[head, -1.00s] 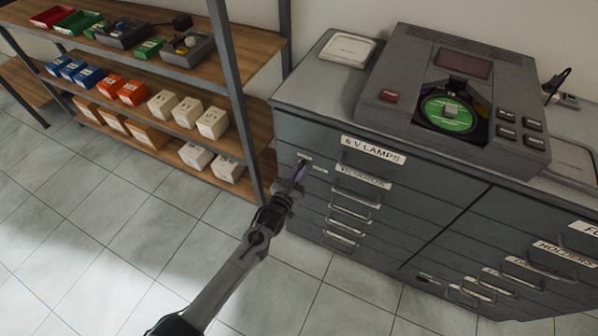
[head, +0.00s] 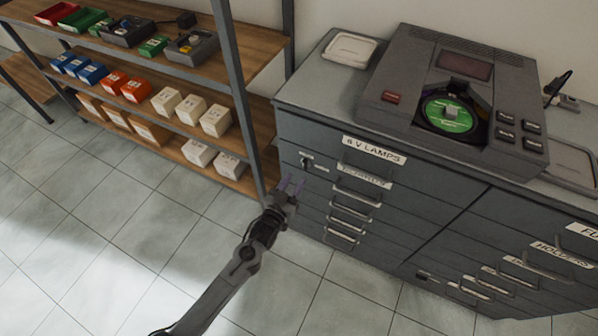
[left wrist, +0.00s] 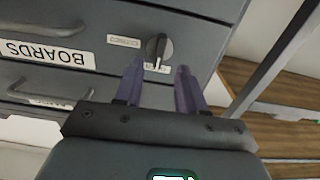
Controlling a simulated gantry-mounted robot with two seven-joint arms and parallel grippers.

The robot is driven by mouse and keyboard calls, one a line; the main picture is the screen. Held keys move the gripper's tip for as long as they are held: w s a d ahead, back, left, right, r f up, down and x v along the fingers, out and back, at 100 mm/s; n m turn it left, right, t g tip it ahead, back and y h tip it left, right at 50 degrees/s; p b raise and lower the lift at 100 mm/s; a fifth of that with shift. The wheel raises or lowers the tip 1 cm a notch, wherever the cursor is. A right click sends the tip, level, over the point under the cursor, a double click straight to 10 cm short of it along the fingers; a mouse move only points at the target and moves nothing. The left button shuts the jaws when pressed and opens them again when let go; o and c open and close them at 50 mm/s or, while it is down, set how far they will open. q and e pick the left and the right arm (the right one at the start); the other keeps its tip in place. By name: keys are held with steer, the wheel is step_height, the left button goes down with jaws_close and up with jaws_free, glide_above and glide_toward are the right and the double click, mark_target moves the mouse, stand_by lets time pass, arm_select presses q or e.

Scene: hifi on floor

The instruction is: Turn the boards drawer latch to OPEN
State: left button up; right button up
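The BOARDS drawer front, with a white label (left wrist: 46,53) upside down in the left wrist view, is in the left column of the grey cabinet. Its latch is a dark rotary knob (left wrist: 157,48); in the head view the latch (head: 307,163) is near the cabinet's left edge. A pale pointer mark on the knob faces one of two small labels, the one (left wrist: 150,67) nearer my fingers in the wrist view; their words are unreadable. My left gripper (head: 291,185) is open and empty, its purple fingers (left wrist: 159,84) apart and short of the knob. My right gripper is not in view.
A grey device with a green disc (head: 447,113) stands on the cabinet top beside a pale tray (head: 348,48). Shelving (head: 262,130) with boxes stands close to the cabinet's left. Drawer handles (head: 357,196) stick out right of the latch. The tiled floor in front is clear.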

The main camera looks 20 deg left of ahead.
arm_select(q)
steer(key=shift+s+a+p, duration=0.15)
steer(key=shift+s+p, duration=0.1)
steer(key=shift+s, duration=1.1)
steer(key=shift+s+a+p, duration=0.1)
steer(key=shift+s+p, duration=0.1)
steer(key=shift+s, duration=1.15)
steer(key=s+f+g, duration=0.1)
steer(key=s+f, duration=0.3)
steer(key=s, duration=0.1)
steer(key=s+r+g+p, duration=0.1)
steer(key=s+r+g, duration=0.35)
steer(key=s, duration=0.35)
steer(key=s+a+r+m+g+y+p, duration=0.1)
steer(key=s+r+g, duration=0.2)
steer(key=s+g, duration=0.3)
steer(key=s+r+g+p, duration=0.1)
steer(key=s+r+g, duration=0.25)
steer(key=s, duration=0.55)
step_height(320, 180, up, 37)
steer(key=p, duration=3.6)
steer(key=shift+a+t, duration=0.15)
steer(key=shift+t, duration=0.15)
